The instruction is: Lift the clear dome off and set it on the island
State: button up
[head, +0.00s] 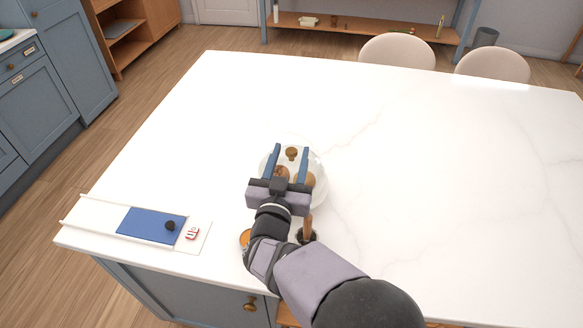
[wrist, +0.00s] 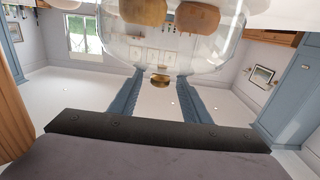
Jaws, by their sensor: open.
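The clear dome (head: 318,165) sits over a plate of brown baked pieces on the white island (head: 420,180). Its brass-coloured knob (head: 291,153) shows in the head view. In the wrist view the dome (wrist: 120,50) fills the top, with two brown pieces inside. There the knob (wrist: 160,80) appears between the tips of my two blue fingers. My gripper (head: 289,152) is open, one finger on each side of the knob, with gaps showing. My gripper and arm hide much of the dome's near side and the plate.
A white tray with a blue panel (head: 150,225) and dark knob lies at the island's left front. A red-and-white item (head: 192,233) is beside it. A small orange-topped container (head: 245,238) and a dark pot with a wooden handle (head: 308,228) flank my arm. The island's right and back are clear.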

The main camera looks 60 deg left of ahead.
aim_at(293, 147)
jog(key=shift+w, duration=0.1)
jog(key=shift+p+x, duration=1.05)
jog(key=shift+x, duration=1.65)
grip_shut()
